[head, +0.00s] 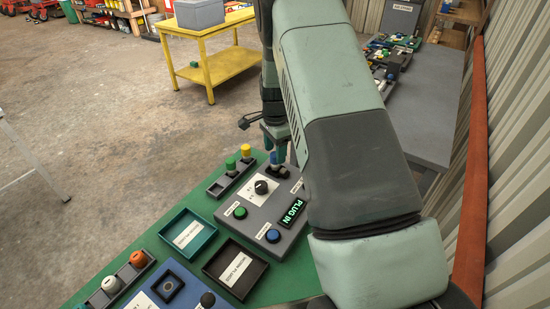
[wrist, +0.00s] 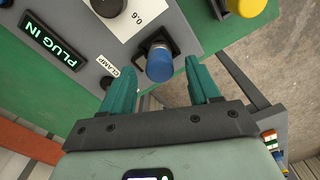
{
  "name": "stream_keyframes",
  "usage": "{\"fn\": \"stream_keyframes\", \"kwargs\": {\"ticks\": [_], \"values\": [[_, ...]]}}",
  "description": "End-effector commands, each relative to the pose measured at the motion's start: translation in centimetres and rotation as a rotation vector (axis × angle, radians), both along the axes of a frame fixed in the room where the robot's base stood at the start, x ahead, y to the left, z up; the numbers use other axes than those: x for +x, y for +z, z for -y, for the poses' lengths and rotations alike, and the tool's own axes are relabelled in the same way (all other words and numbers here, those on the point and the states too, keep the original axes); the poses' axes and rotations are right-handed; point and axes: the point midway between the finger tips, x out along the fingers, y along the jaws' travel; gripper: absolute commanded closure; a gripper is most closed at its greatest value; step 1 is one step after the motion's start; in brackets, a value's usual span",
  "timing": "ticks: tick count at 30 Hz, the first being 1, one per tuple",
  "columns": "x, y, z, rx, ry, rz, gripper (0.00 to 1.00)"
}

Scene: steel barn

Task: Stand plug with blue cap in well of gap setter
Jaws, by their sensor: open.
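The gap setter (head: 270,222) is a grey box with a black dial, a green button, a blue button and a lit display reading "PLUG IN". The blue-capped plug (wrist: 160,64) stands in the dark square well (wrist: 153,42) at the box's far corner. The cap also shows in the head view (head: 274,158), partly hidden by my fingers. My gripper (wrist: 160,72) is open, with one teal finger on each side of the cap and visible space between. In the head view my gripper (head: 275,146) is right at the well. The plug's lower end is hidden.
A rack (head: 216,188) with green-capped and yellow-capped plugs stands beside the box. A teal tray (head: 210,222) and a black tray (head: 262,265) lie nearer, with a blue fixture (head: 188,284) and another rack (head: 92,305) holding white and orange caps. Green mat shows between them.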

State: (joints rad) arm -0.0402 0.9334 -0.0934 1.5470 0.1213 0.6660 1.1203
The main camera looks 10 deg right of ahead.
Motion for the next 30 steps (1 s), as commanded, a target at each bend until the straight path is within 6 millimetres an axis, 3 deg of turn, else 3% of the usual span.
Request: {"fn": "stream_keyframes", "kwargs": {"ticks": [6, 12, 30], "values": [[0.0, 4.8, 0.0, 0.000, -0.001, 0.002, 0.39], [0.0, 7.3, 0.0, 0.000, 0.000, 0.000, 0.39], [0.0, 7.9, 0.0, 0.001, -0.001, -0.001, 0.39]]}}
